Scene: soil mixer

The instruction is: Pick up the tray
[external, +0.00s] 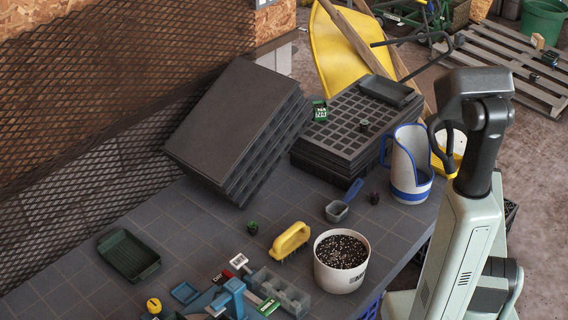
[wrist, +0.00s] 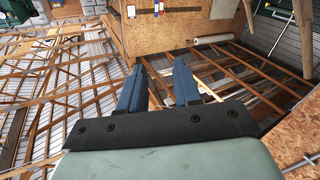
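A dark green shallow tray (external: 130,255) lies flat on the table at the left in the external view. A smaller dark tray (external: 387,90) rests on top of a stack of black cell trays (external: 350,125) at the back right. I cannot tell which one the task means. My gripper (wrist: 160,75) shows in the wrist view with its two blue-grey fingers apart and nothing between them. It points away from the table, towards walls and wooden beams. In the external view my arm is at the right and the fingers cannot be made out.
A tilted stack of dark trays (external: 235,120) leans at the table's back. A white pot of soil (external: 341,262), a yellow-handled brush (external: 290,241), a scoop (external: 338,210) and a white-blue jug (external: 408,165) stand on the table (external: 195,220). Blue tools (external: 232,298) lie near the green tray's front right.

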